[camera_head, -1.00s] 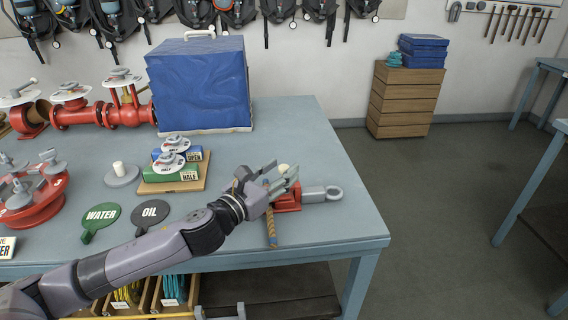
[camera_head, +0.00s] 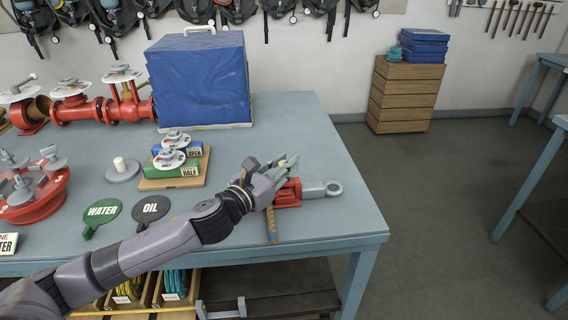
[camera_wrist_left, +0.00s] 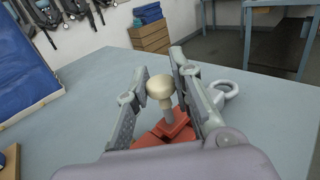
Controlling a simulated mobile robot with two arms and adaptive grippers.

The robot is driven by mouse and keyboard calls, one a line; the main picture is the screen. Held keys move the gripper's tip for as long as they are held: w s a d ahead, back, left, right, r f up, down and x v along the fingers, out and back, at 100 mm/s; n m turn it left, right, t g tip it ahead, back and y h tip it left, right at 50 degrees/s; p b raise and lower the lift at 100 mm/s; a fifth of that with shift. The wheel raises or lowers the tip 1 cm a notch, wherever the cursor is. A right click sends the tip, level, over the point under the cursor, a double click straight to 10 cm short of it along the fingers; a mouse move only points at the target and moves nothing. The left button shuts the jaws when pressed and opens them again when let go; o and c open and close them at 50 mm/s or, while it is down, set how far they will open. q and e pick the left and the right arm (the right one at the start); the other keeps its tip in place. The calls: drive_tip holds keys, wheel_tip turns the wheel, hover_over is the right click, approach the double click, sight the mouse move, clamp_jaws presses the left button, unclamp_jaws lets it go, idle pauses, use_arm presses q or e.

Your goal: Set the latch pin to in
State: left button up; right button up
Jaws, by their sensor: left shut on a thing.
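The latch pin has a cream round knob (camera_wrist_left: 160,87) on a grey stem that goes down into a red housing (camera_wrist_left: 168,133). In the head view the housing (camera_head: 288,193) lies near the table's front right corner, with a grey eye-ended bar (camera_head: 322,188) out to its right. My left gripper (camera_head: 287,168) comes in over the housing and is shut on the knob, one finger on each side in the left wrist view. The fingers hide most of the pin in the head view, and how deep the stem sits cannot be told. My right gripper is out of view.
A brown rod (camera_head: 271,224) lies left of the housing. WATER (camera_head: 102,215) and OIL (camera_head: 150,211) paddles, a board with green and blue blocks (camera_head: 177,168), red pipework (camera_head: 100,110) and a blue-covered box (camera_head: 199,80) stand farther left. The table's right side (camera_head: 312,135) is clear.

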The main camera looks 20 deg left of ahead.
use_arm(q)
clamp_jaws()
drive_tip(key=shift+f, duration=0.1)
drive_tip(key=shift+f+b, duration=0.45)
drive_tip(key=shift+f, duration=0.45)
drive_tip(key=o, duration=0.8)
unclamp_jaws()
drive_tip(key=shift+s, duration=0.15)
